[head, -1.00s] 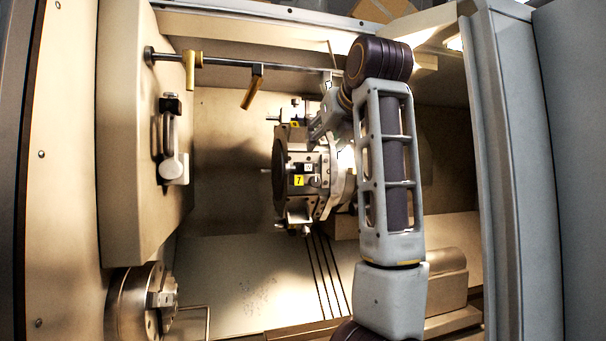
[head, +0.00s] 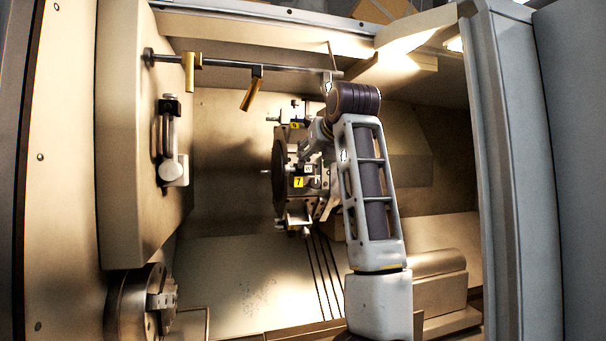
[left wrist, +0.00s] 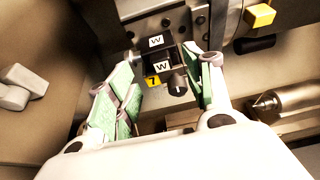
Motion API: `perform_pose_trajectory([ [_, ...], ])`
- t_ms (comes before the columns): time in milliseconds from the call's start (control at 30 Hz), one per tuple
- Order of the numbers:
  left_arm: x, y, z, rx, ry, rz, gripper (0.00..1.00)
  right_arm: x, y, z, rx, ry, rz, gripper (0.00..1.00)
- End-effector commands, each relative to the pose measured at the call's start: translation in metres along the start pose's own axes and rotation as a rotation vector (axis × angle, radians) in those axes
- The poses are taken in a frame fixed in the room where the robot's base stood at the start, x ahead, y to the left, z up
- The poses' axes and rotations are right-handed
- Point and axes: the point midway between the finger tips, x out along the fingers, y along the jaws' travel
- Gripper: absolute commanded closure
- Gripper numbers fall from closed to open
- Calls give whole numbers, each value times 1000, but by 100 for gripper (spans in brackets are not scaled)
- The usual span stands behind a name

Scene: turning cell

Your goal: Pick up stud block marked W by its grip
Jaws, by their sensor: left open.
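The stud block marked W (left wrist: 162,66) is a small dark block with white W labels, mounted on the tool turret (head: 322,190). Its dark knob-like grip (left wrist: 178,83) sticks out toward the camera in the left wrist view. A yellow label with a 7 (left wrist: 153,81) is beside it; that label also shows in the head view (head: 298,182). My left gripper (left wrist: 162,78) is open, its green-padded fingers on either side of the block and grip, with no clear contact. In the head view the left gripper (head: 305,153) is small, in front of the turret.
A rail with yellow-handled pieces (head: 250,88) runs above and left of the turret. A chuck (head: 142,305) is at lower left. A yellow block (left wrist: 260,15) and a pointed metal centre (left wrist: 268,105) lie right of the fingers. The cell floor is clear.

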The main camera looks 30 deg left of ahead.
Motion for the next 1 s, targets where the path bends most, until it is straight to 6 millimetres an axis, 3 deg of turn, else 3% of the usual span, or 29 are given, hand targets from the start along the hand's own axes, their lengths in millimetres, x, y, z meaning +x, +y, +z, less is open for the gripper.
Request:
perform_pose_trajectory([
  [433, 6, 0, -1, 0, 0, 0, 48, 0, 1, -3, 0, 3, 1, 100],
  [800, 43, 0, -5, 0, 1, 0, 48, -1, 3, 8, -1, -11, 3, 100],
  [1000, 52, 0, -6, 0, 0, 0, 48, 0, 4, 13, -2, -13, 4, 100],
])
